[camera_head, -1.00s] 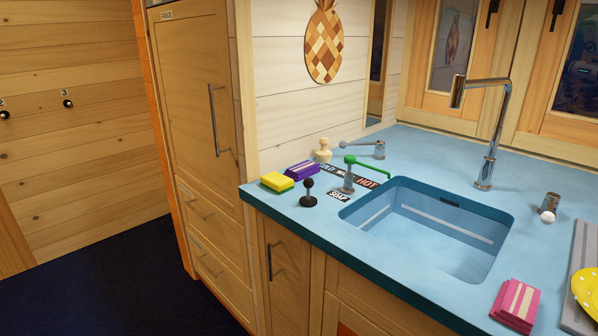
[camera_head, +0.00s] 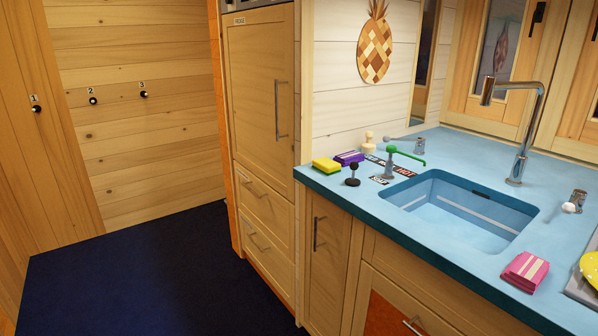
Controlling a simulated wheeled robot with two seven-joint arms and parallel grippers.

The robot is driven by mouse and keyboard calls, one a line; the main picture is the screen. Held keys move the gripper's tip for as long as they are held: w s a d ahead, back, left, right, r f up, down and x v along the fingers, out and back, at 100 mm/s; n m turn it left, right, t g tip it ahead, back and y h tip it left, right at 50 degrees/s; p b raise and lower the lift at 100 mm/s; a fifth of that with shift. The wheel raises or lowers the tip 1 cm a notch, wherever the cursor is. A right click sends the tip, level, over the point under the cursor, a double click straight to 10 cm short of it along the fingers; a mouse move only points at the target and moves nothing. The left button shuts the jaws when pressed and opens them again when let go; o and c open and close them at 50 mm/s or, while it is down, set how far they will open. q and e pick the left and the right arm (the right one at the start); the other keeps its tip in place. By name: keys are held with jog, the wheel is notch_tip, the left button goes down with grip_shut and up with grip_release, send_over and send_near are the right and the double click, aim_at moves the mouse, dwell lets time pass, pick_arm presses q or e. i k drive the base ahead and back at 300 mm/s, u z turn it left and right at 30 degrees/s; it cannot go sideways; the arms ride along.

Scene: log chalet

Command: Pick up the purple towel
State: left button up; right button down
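The purple towel (camera_head: 349,157) is a small folded cloth with a pale stripe. It lies on the blue counter (camera_head: 452,253) near its back left corner, beside a yellow sponge (camera_head: 326,165) with a green layer. A pink folded towel (camera_head: 525,271) lies on the counter at the lower right. Neither of my grippers shows in the head view.
The sink (camera_head: 455,217) with a tall faucet (camera_head: 522,130) is to the right. The dark blue floor (camera_head: 140,275) at the left is clear.

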aim_at(345, 159)
jog(key=z, duration=0.95)
jog(key=k, duration=0.25)
jog(key=u, duration=1.6)
jog(key=i, duration=1.15)
jog(key=z, duration=0.8)
